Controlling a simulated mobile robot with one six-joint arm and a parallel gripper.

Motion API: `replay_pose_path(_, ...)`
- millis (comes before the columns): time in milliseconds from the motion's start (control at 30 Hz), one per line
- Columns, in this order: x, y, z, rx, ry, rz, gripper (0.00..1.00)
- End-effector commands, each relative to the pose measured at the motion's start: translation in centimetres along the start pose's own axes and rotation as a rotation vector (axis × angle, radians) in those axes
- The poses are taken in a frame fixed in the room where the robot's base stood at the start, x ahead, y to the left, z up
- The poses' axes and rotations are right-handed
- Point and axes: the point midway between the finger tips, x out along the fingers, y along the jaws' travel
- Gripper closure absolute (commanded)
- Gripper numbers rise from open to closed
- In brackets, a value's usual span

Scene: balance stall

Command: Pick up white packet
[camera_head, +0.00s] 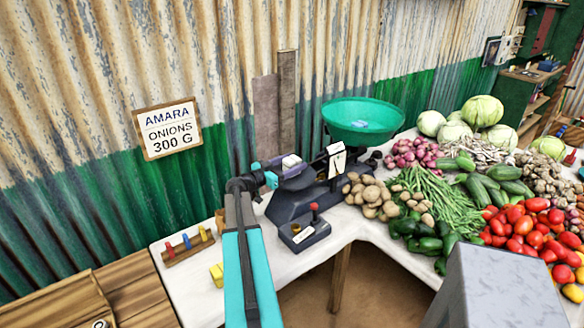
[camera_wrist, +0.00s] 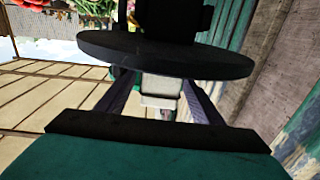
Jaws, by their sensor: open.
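The white packet (camera_head: 291,160) sits on the flat dark plate of the balance scale (camera_head: 292,203) in the head view. In the wrist view, which looks upside down, the white packet (camera_wrist: 162,90) shows between the two fingers, against the dark round plate (camera_wrist: 165,58). My gripper (camera_head: 283,167) is open at the plate, with its fingers reaching toward the packet. In the wrist view my gripper (camera_wrist: 157,92) has a finger on each side of the packet, with gaps visible. I cannot tell how far the fingertips reach past it.
The scale's green pan (camera_head: 362,119) holds something pale blue. A box with a red knob (camera_head: 304,231), a rack of coloured pegs (camera_head: 188,246) and a yellow block (camera_head: 217,274) are on the white table. Potatoes (camera_head: 372,197) and other vegetables crowd the right. A corrugated wall stands close behind.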

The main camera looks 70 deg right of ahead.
Motion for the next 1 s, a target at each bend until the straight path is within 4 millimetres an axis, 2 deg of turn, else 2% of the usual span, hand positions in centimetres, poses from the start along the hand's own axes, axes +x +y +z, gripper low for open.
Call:
replay_pose_path(167, -0.01, 0.0, -0.02, 0.0, 0.0, 0.0, 0.41)
replay_pose_path(400, -0.01, 0.0, -0.02, 0.0, 0.0, 0.0, 0.81)
replay_pose_path(467, -0.01, 0.0, -0.02, 0.0, 0.0, 0.0, 0.9)
replay_pose_path(1000, -0.01, 0.02, -0.82, 0.002, 0.001, 0.0, 0.9)
